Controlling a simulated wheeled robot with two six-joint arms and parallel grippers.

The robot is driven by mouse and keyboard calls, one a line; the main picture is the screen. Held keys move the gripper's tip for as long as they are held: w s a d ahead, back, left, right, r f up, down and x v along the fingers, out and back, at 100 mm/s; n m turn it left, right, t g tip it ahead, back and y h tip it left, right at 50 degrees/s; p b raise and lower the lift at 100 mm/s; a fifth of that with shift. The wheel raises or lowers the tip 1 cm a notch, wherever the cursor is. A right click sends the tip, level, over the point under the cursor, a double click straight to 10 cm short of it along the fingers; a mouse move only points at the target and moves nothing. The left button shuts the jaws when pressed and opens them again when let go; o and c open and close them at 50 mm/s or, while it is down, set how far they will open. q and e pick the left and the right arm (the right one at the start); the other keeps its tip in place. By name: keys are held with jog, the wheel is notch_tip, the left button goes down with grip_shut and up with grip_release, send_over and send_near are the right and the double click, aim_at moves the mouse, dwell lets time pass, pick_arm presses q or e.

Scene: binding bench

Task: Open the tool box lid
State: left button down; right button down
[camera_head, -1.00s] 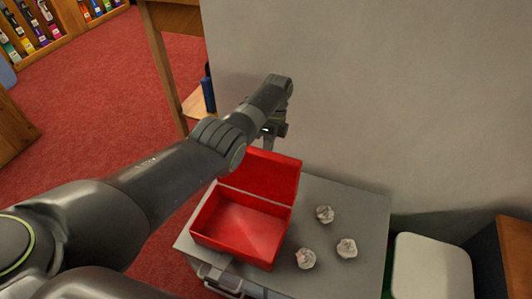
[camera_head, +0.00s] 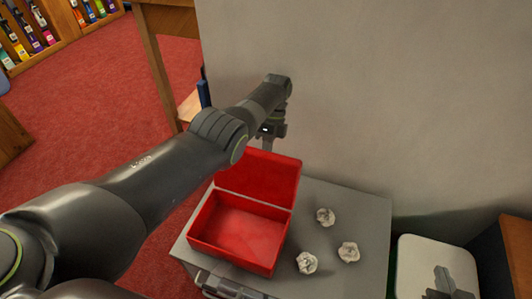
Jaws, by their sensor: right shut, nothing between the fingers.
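The red tool box (camera_head: 238,232) sits on the grey cabinet top. Its lid (camera_head: 258,178) stands raised at the back, and the inside of the box looks empty. My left arm comes in from the left and reaches over beside the box. My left gripper (camera_head: 269,142) points down just behind the lid's top edge. Its fingertips are largely hidden by the lid, so its opening and any contact cannot be made out. My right gripper (camera_head: 444,280) shows at the bottom right, above the white bin, shut and empty, away from the box.
Three crumpled paper balls (camera_head: 325,217) lie on the cabinet top (camera_head: 350,200) right of the box. A white bin (camera_head: 425,252) stands right of the cabinet, beside a wooden piece (camera_head: 515,255). A grey wall (camera_head: 380,100) rises behind. A wooden table stands at the back left.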

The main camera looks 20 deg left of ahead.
pick_arm(q)
jog(key=shift+s+f, duration=0.3)
jog(key=c, duration=1.5)
grip_release()
jog(key=shift+w, duration=0.15)
jog(key=shift+r, duration=0.15)
jog(key=shift+w, duration=0.1)
